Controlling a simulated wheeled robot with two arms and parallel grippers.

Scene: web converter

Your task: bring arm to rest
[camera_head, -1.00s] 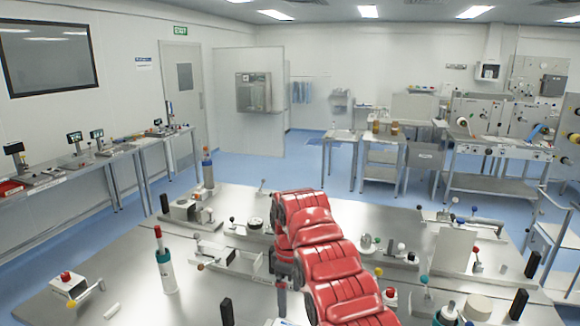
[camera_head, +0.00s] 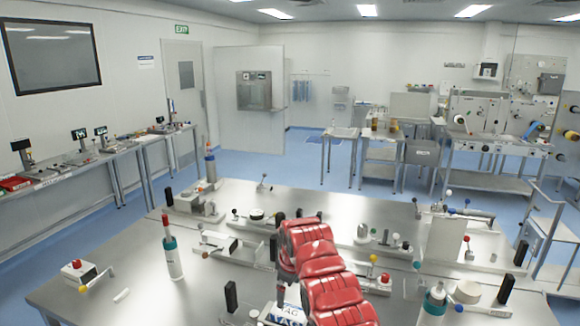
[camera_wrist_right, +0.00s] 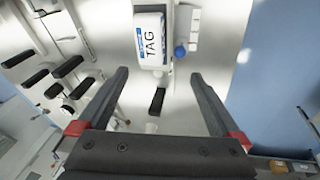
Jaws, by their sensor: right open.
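My right arm is the red segmented one at the bottom middle of the head view. My right gripper (camera_head: 279,294) hangs at its end, small, dark and partly hidden by the arm. In the right wrist view the gripper (camera_wrist_right: 158,76) has its two dark fingers spread wide with nothing held between them. A white box marked TAG (camera_wrist_right: 151,42) lies beyond the fingertips, apart from them. The same box shows in the head view (camera_head: 289,314), partly covered by the arm. My left gripper is in neither view.
The metal worktable (camera_head: 132,263) carries small fixtures, black upright blocks and a white bottle with a red top (camera_head: 171,250). A teal-based bottle (camera_head: 434,301) stands right of the arm. In the wrist view, blue floor (camera_wrist_right: 285,80) lies past the table edge.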

